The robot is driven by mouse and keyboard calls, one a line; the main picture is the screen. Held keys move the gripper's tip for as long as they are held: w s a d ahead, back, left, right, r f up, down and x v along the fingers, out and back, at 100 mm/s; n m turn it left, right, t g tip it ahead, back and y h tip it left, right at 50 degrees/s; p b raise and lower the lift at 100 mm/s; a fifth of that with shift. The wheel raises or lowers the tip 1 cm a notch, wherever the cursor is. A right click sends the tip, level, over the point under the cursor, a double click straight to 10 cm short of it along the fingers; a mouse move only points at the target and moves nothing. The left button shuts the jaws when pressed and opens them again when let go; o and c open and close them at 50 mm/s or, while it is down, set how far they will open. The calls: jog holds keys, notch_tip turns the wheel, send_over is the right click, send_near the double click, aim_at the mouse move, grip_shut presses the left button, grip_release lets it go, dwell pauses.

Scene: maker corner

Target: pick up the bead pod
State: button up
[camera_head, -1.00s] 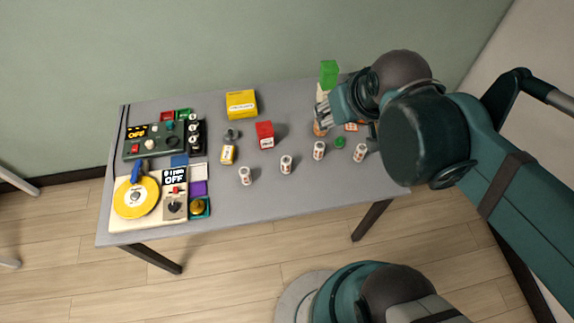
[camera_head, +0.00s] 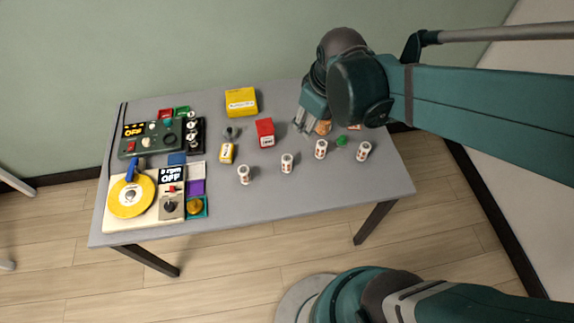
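I cannot tell for sure which object is the bead pod. Several small white labelled cylinders stand in a loose row along the front half of the table: one at the left (camera_head: 244,175), one beside it (camera_head: 287,163), one further right (camera_head: 321,149) and one at the right end (camera_head: 364,151). An orange-brown round item (camera_head: 323,127) sits just right of my fingers. My gripper (camera_head: 303,128) hangs over the table behind the row, pointing down with its grey fingers apart and nothing seen between them. Its height above the table is unclear.
A red box (camera_head: 265,133) stands left of my gripper, and a yellow box (camera_head: 241,102) behind it. Control panels and a yellow disc (camera_head: 131,196) fill the left side. The table's (camera_head: 330,185) front right is clear.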

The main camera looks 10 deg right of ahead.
aim_at(287, 158)
jog(key=w+a+f+n+g+b, duration=0.1)
jog(key=a+f+n, duration=0.1)
jog(key=f, duration=0.4)
jog(key=w+a+f+n+g+b, duration=0.1)
jog(key=w+a+f+n+b, duration=0.1)
jog(key=f, duration=0.5)
jog(key=w+a+f+n+g+b, duration=0.1)
jog(key=w+a+f+n+b, duration=0.1)
jog(key=f+n, duration=0.2)
notch_tip(287, 158, down, 4)
jog(key=shift+a+r+n+g, duration=0.1)
jog(key=shift+r+n+g, duration=0.15)
jog(key=shift+n+g, duration=0.05)
jog(key=shift+f, duration=0.1)
jog(key=shift+f+b, duration=0.3)
jog(key=shift+f, duration=0.95)
jog(key=shift+f+b, duration=0.8)
jog(key=shift+f, duration=1.8)
jog(key=c, duration=1)
